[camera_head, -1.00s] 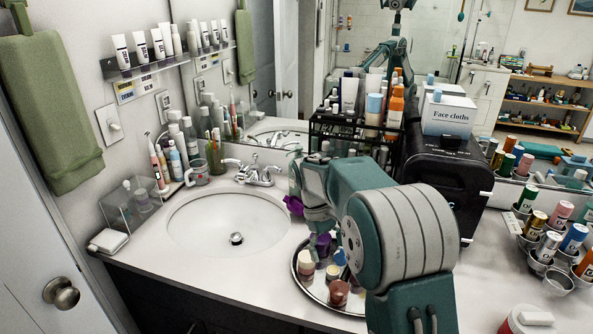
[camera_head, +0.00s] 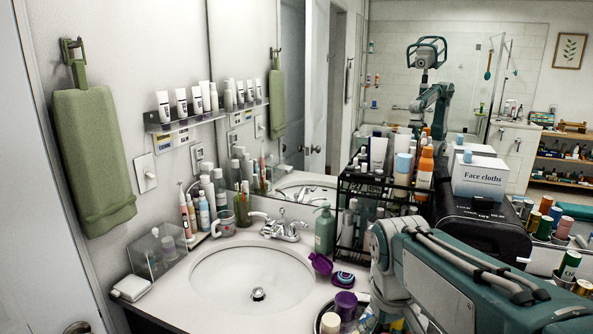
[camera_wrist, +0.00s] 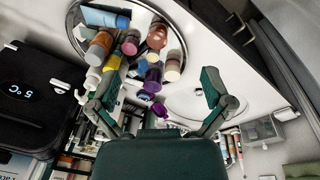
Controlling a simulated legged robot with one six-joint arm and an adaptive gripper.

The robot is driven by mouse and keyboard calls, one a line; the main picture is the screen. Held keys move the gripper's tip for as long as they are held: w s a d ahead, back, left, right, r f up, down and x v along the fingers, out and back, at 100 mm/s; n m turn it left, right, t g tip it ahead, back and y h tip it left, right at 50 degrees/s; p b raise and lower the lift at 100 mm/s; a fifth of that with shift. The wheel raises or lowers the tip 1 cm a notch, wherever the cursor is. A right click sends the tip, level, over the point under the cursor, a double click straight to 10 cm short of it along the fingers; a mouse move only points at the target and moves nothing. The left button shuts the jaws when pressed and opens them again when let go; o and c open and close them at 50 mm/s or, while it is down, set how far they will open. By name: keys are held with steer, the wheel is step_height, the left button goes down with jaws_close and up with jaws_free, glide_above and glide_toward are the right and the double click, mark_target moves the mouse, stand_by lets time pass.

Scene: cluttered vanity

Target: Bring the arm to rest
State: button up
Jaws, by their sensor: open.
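My gripper (camera_wrist: 155,95) shows in the wrist view with its two dark green fingers spread wide apart. Nothing is held between them. Beyond the fingers lie the round mirrored tray with several bottles and jars and the white sink basin (camera_wrist: 190,105). In the head view my teal and grey arm covers the lower right, in front of the counter, and hides most of the round tray (camera_head: 318,322). The gripper itself cannot be made out in that view.
The sink (camera_head: 250,280) is at centre with a purple cup (camera_head: 320,263) and green pump bottle (camera_head: 324,230) beside it. A black rack (camera_head: 350,205) of bottles and a Face cloths box (camera_head: 480,177) stand behind my arm. A clear box (camera_head: 157,252) sits at left.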

steer(key=s+m+t, duration=0.3)
steer(key=s+t, duration=0.1)
steer(key=s, duration=0.8)
steer(key=shift+d+f+y, duration=0.25)
steer(key=shift+f+y, duration=0.05)
stand_by(0.4)
